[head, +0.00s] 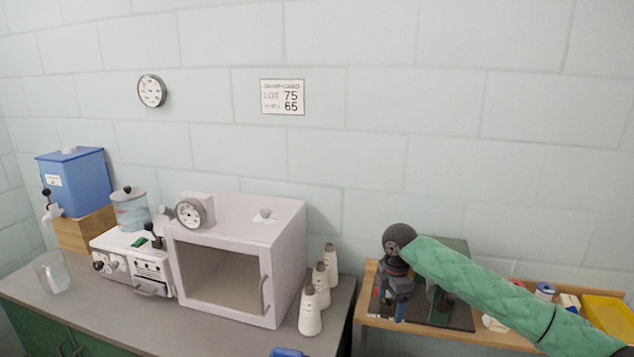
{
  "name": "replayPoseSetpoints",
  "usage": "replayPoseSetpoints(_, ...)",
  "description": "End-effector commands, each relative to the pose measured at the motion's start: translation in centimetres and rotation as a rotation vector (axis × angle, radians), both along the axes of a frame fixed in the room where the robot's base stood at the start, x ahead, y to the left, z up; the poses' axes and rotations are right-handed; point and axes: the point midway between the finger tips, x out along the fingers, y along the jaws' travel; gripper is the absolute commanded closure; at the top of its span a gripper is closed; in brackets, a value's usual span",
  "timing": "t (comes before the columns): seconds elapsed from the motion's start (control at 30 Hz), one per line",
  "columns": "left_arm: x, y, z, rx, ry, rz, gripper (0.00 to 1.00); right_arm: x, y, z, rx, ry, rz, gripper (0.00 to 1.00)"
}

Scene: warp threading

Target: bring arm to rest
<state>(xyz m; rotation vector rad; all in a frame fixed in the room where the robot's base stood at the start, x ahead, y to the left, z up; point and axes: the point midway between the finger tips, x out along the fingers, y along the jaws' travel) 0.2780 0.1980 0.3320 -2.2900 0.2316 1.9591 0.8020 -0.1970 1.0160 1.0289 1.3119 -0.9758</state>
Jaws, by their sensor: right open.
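My right arm (500,290) comes in from the right edge in a green quilted sleeve. Its dark round wrist joint sits above the wooden side table, and my right gripper (388,308) hangs down from it. The gripper is open, and I see nothing held between its fingers. It is small in the view, and the sleeve and wrist hide part of the table behind. My left gripper is not in view.
The grey counter (215,335) holds a white cabinet oven (285,265), white cones (310,312), a small white machine (133,262), a blue tank (75,180) and a glass beaker (52,272). The wooden table (450,337) holds a yellow bin (607,315) and small items.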

Motion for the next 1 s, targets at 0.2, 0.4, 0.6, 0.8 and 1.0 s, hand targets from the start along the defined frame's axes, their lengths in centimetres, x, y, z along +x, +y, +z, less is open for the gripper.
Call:
replayPoseSetpoints(0.2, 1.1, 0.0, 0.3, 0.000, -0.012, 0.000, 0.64, -1.7, 2.0, -2.2, 0.023, -0.008, -0.020, 0.23)
replayPoseSetpoints(0.4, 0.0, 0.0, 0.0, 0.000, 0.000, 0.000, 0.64, -4.2, 4.6, -5.0, 0.059, -0.018, -0.058, 0.23)
replayPoseSetpoints(0.6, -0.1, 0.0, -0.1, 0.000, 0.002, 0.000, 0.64, -7.9, 7.8, -8.2, 0.121, -0.037, -0.132, 0.23)
replayPoseSetpoints(0.8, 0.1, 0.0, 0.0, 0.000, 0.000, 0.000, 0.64, -11.8, 10.3, -10.9, 0.184, -0.049, -0.230, 0.23)
replayPoseSetpoints(1.0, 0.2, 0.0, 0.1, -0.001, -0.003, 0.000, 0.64, -15.5, 11.9, -12.9, 0.249, -0.060, -0.350, 0.23)
